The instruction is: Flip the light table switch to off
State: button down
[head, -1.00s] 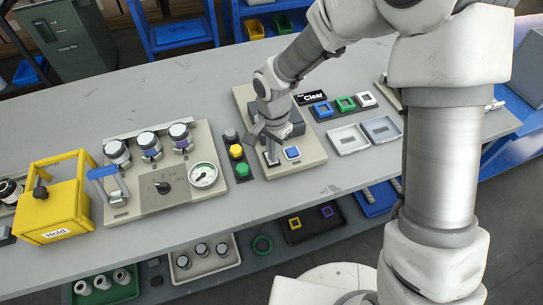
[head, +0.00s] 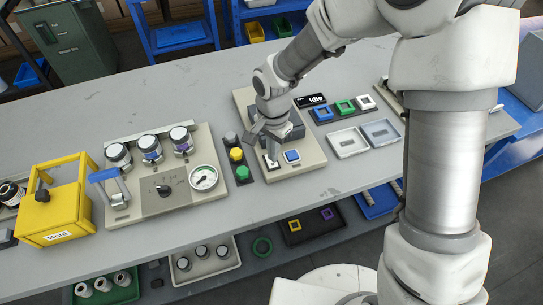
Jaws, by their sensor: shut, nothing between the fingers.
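The light table (head: 310,166) is a beige panel with a dark raised block, standing in the middle of the bench. A small black sign (head: 311,100) behind the panel reads "Idle".
A stack light (head: 237,155) stands just left of the panel. Further left are a gauge panel (head: 140,208) with several rollers and a yellow box (head: 55,207) marked "Hold". Right of the panel are blue, green and white frames (head: 345,106) and two trays (head: 348,142).

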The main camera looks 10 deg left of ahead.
aim_at(273, 164)
jog(key=shift+r+p, duration=1.25)
jog(key=shift+r, duration=1.1)
jog(key=s+d+r+n+t, duration=0.2)
jog(key=d+r+n+t, duration=0.1)
jog(key=d+r, duration=1.2)
jog(key=s+d+r+n+t, duration=0.2)
jog(key=s+d+r, duration=0.6)
jog(key=s, duration=0.3)
jog(key=shift+s+d+n+t, duration=0.3)
jog(key=shift+s, duration=0.1)
jog(key=c, duration=1.5)
grip_release()
jog(key=shift+c, duration=0.2)
